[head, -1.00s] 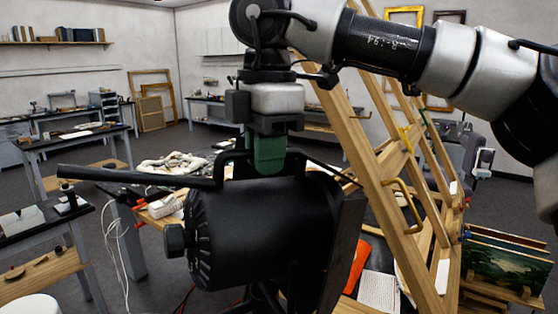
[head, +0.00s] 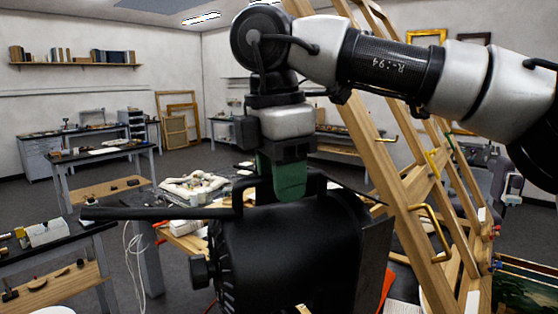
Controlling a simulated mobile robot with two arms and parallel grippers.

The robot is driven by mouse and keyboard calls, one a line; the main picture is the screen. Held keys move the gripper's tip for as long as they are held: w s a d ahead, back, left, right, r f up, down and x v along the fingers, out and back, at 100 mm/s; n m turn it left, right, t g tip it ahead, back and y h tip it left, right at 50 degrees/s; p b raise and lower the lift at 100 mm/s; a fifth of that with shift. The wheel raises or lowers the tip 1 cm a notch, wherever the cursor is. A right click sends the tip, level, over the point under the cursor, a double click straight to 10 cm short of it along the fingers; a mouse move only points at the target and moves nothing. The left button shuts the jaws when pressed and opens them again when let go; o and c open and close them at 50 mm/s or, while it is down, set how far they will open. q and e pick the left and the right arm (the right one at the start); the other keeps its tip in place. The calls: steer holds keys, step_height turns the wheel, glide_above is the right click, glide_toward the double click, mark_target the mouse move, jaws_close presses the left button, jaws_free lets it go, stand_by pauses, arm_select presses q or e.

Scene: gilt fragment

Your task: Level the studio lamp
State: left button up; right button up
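The studio lamp (head: 290,260) is a black cylinder low in the middle of the head view. It has a knob (head: 200,270) at its lower left and a handle bracket on top. A long black bar (head: 150,213) runs left from the bracket and looks about horizontal. My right gripper (head: 290,182) comes down from above, its green fingertips at the bracket. It appears shut on the bracket, though only one side of the fingers shows clearly. The lamp's lower part is cut off by the picture edge. My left gripper is not in view.
A wooden easel (head: 405,190) stands close at the right of the lamp. A worktable with a pale ornate piece (head: 193,187) lies behind it. A bench (head: 55,235) with tools stands at the left. Open floor (head: 200,155) shows further back.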

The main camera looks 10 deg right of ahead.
steer(key=shift+r, duration=0.4)
steer(key=r, duration=0.3)
steer(key=r+b, duration=0.1)
steer(key=shift+s+a+r, duration=0.15)
steer(key=shift+a+r, duration=0.1)
steer(key=shift+a, duration=0.05)
steer(key=r, duration=0.1)
steer(key=r+p, duration=0.1)
steer(key=r, duration=0.1)
steer(key=r+p, duration=0.1)
steer(key=shift+s+a+r, duration=0.1)
steer(key=shift+a+r, duration=0.2)
steer(key=shift+r, duration=0.4)
steer(key=shift+f, duration=0.1)
